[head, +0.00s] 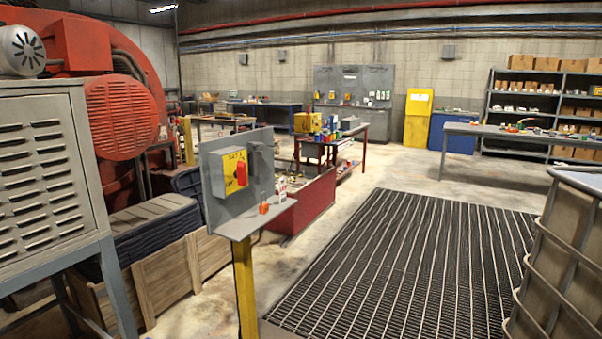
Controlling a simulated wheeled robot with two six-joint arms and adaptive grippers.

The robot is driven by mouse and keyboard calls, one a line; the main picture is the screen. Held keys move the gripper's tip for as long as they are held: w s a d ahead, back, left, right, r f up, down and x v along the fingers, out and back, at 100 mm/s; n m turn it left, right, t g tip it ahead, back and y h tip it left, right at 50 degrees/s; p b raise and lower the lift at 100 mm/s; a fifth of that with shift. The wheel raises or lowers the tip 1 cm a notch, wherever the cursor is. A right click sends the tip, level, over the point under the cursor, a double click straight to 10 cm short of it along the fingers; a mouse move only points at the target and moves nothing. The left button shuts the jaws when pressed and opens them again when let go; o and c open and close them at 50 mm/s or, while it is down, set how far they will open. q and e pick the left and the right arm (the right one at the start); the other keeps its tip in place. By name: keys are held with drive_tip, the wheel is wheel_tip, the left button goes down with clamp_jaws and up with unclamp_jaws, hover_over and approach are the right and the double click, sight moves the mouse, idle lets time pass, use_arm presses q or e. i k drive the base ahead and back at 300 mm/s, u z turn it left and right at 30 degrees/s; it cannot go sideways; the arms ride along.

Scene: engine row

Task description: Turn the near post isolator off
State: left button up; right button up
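The near post isolator (236,171) is a yellow box with a red rotary handle (241,174), fixed to a grey panel (215,205). The panel stands on a yellow post (244,290) left of the picture's middle. The box has dark lettering at its top, too small to read surely. The handle looks roughly upright, but I cannot tell its marked position. A small orange-red item (264,208) sits on the ledge below the panel. Neither of my grippers shows in the head view.
A floor grating (410,260) lies right of the post. A caged tank (565,260) stands at the right edge. A grey louvred cabinet (45,175) and wooden crates (165,275) stand at left. A red-framed bench (330,138) is behind the post. The floor over the grating is clear.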

sight(240, 173)
drive_tip(key=z, duration=0.7)
drive_tip(key=i, duration=0.9)
drive_tip(key=z, duration=0.55)
drive_tip(key=i, duration=1.1)
drive_tip(key=u, duration=0.75)
drive_tip(key=i, duration=0.75)
drive_tip(key=u, duration=0.9)
